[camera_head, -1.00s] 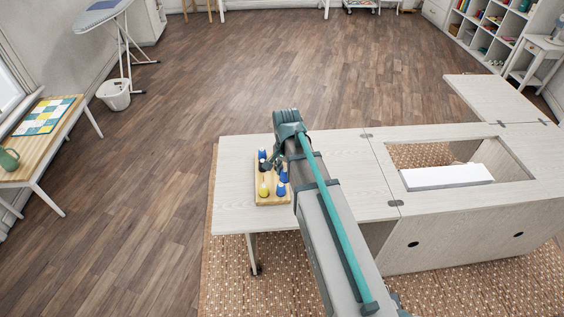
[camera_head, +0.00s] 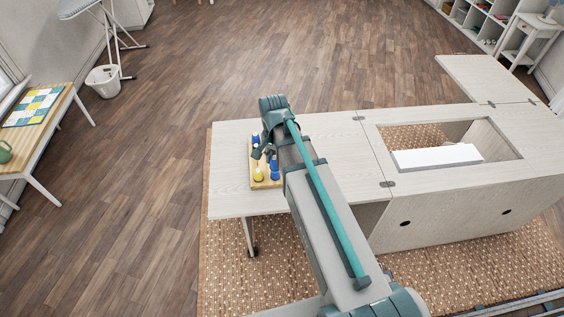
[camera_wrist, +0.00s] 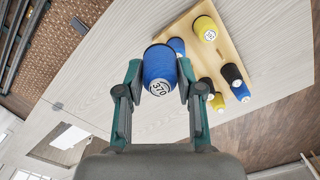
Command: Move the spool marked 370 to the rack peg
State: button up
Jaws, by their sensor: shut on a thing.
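The blue spool marked 370 (camera_wrist: 160,66) sits between the fingers of my gripper (camera_wrist: 156,88) in the wrist view, its label facing the camera. My gripper is shut on it. A wooden rack board (camera_wrist: 240,62) lies up and right of it on the pale tabletop, with yellow, blue and black spools standing on it. The held spool's top end overlaps the tabletop in view; its height is unclear. In the head view the rack (camera_head: 252,181) is at the table's left part, and my gripper (camera_head: 264,150) is over its far side. The held spool and any empty peg cannot be made out there.
The pale cabinet top (camera_head: 330,135) is clear around the rack. An opening with a white block (camera_head: 437,157) in it lies to the right. A side table (camera_head: 45,135) and an ironing board (camera_head: 78,6) stand apart at the left.

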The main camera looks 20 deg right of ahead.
jog(key=w+a+f, duration=0.2)
jog(key=w+a, duration=0.2)
jog(key=w, duration=0.8)
jog(key=shift+w+a+f+b, duration=0.15)
jog(key=shift+f+b, duration=1.1)
jog(key=shift+f, duration=0.9)
jog(key=shift+f, duration=0.2)
jog(key=shift+f+b, duration=0.3)
jog(key=shift+f, duration=0.05)
jog(key=shift+f+b, duration=0.75)
jog(key=shift+f, duration=0.95)
jog(key=o, duration=0.9)
jog(key=shift+o, duration=0.2)
